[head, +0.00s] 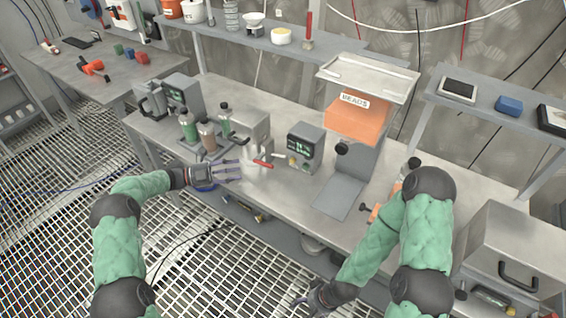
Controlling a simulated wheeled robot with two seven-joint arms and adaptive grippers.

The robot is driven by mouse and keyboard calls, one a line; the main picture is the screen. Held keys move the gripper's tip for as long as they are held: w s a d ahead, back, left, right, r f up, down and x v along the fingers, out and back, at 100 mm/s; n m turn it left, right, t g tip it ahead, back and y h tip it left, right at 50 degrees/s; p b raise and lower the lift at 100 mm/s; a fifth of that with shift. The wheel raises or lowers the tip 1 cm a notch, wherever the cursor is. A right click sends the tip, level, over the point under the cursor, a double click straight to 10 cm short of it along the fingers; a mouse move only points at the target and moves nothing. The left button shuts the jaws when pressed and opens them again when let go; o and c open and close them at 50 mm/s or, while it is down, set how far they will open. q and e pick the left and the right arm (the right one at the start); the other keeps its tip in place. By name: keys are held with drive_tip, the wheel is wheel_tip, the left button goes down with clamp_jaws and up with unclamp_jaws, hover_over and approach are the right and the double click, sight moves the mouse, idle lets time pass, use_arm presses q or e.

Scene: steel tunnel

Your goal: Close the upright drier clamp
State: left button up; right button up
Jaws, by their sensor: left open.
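A small clamp-like fitting with a red lever (262,163) sits on the bench in front of a grey metal housing (252,128). It may be the drier clamp, but it is too small to tell for sure or to read its state. My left gripper (238,171) is open and empty at the bench's front edge, with its fingers pointing right, a little left of the red lever. I cannot tell whether they touch it. My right gripper (318,299) is low at the bottom of the view, in front of the bench and far from the lever; its fingers are unclear.
Several bottles (207,136) stand behind my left gripper. A small grey instrument with a screen (305,146) stands right of the lever. An orange hopper machine (356,118) labelled BEADS is farther right. A steel box (514,255) stands at the right end. A shelf (270,42) runs behind.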

sight(264, 165)
use_arm(q)
drive_tip(key=d, duration=0.3)
drive_tip(key=w+d+b, duration=0.1)
drive_tip(key=d, duration=0.3)
drive_tip(key=w+d+b, duration=0.1)
drive_tip(key=d, duration=0.3)
drive_tip(key=shift+f, duration=0.1)
clamp_jaws()
